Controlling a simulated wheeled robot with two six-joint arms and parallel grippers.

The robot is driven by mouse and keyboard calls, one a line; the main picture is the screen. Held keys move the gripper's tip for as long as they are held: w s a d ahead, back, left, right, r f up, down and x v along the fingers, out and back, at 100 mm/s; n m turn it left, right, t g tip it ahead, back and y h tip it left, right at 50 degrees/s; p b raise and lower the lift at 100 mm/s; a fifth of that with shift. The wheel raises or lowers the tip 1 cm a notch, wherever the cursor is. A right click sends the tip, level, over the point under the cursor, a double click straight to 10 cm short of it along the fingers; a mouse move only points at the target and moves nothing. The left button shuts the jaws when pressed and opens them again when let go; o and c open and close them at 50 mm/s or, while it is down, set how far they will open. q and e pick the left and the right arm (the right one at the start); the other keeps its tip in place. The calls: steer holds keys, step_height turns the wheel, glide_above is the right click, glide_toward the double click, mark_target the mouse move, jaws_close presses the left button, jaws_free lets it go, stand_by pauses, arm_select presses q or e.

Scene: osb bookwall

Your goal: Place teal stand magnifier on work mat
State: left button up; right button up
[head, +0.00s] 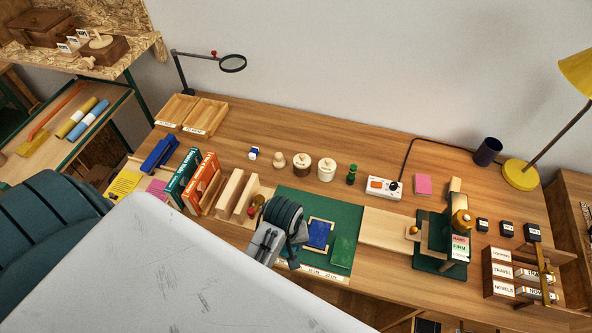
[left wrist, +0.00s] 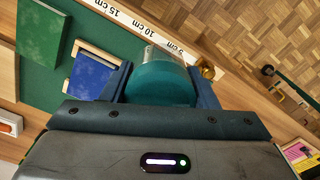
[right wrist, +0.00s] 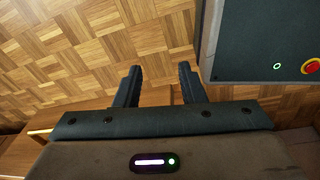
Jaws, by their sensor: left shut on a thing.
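The teal stand magnifier (left wrist: 160,85) is a round teal body with a clear top. My left gripper (left wrist: 163,78) is shut around it in the left wrist view. In the head view my left gripper (head: 291,250) is over the front left of the green work mat (head: 345,214), and I cannot make out the magnifier there. Whether the magnifier touches the mat is unclear. My right gripper (right wrist: 160,85) is open and empty above the wooden floor in the right wrist view.
On the mat, a blue book (head: 318,233) in a pale tray lies beside my left gripper, with a green book (head: 343,250) to its right. Wooden dividers (head: 230,192) stand left of the mat. A green press (head: 437,235) stands to the right. A scale strip (left wrist: 140,30) runs along the mat's front edge.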

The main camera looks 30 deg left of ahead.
arm_select(q)
steer(key=w+a+p, duration=0.1)
steer(key=w+a, duration=0.1)
steer(key=w, duration=0.1)
steer(key=w+a+p, duration=0.1)
steer(key=w+a, duration=0.2)
steer(key=w, duration=0.1)
steer(key=w+a+f+p, duration=0.1)
steer(key=w+a, duration=0.1)
steer(key=w, duration=0.1)
steer(key=shift+w+a, duration=0.15)
steer(key=shift+w, duration=0.05)
step_height(320, 180, down, 2)
steer(key=shift+f+p, duration=0.25)
steer(key=shift+p, duration=0.7)
steer(key=shift+f, duration=0.6)
steer(key=o, duration=1.1)
steer(key=shift+f, duration=0.15)
step_height(320, 180, up, 12)
steer(key=b, duration=0.3)
steer(key=shift+r, duration=0.2)
